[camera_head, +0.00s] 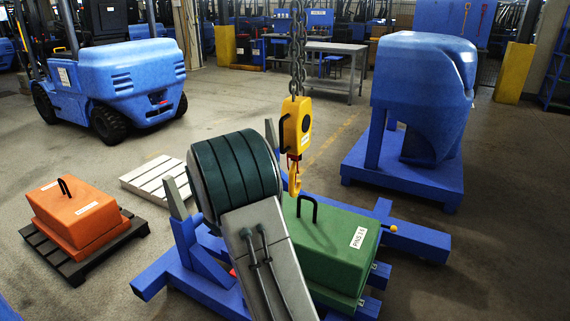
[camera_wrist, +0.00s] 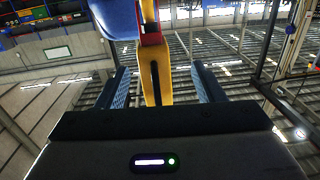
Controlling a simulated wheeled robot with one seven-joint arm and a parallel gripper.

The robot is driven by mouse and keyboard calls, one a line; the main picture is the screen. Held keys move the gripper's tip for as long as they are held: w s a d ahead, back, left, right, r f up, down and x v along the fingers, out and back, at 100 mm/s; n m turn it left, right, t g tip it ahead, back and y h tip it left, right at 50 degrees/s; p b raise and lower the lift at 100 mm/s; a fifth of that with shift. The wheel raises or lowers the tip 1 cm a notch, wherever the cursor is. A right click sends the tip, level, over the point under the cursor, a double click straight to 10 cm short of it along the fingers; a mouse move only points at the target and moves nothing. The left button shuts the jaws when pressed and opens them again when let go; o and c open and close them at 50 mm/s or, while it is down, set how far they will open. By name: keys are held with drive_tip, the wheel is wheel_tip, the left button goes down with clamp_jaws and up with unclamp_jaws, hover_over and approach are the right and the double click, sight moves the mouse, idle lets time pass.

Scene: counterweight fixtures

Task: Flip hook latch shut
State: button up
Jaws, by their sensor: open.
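A yellow hook block (camera_head: 295,125) hangs from a chain, with a yellow hook (camera_head: 294,182) below it. A small red part (camera_head: 293,157) sits at the top of the hook; I cannot tell the latch's position. In the wrist view the yellow hook (camera_wrist: 146,12) rises between the two fingers of my gripper (camera_wrist: 160,78), with a red part (camera_wrist: 151,38) and a dark strip on it. The fingers are apart, with visible space on both sides; no grip shows. In the head view my gripper cannot be made out.
A green counterweight (camera_head: 325,245) labelled PINS 3.5 stands on a blue frame (camera_head: 415,240) beneath the hook. An orange weight (camera_head: 75,215) sits on a dark pallet at left. A blue forklift (camera_head: 120,80) and a large blue counterweight (camera_head: 420,85) stand behind.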

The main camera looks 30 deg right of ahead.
sight(292, 157)
drive_tip(key=shift+g+h, duration=0.3)
drive_tip(key=shift+h, duration=0.1)
drive_tip(key=x, duration=1.4)
drive_tip(key=shift+s+d+f, duration=0.15)
drive_tip(key=shift+s+d, duration=0.05)
drive_tip(key=shift+d, duration=0.3)
clamp_jaws()
drive_tip(key=shift+f+b, duration=0.1)
drive_tip(key=shift+b, duration=0.25)
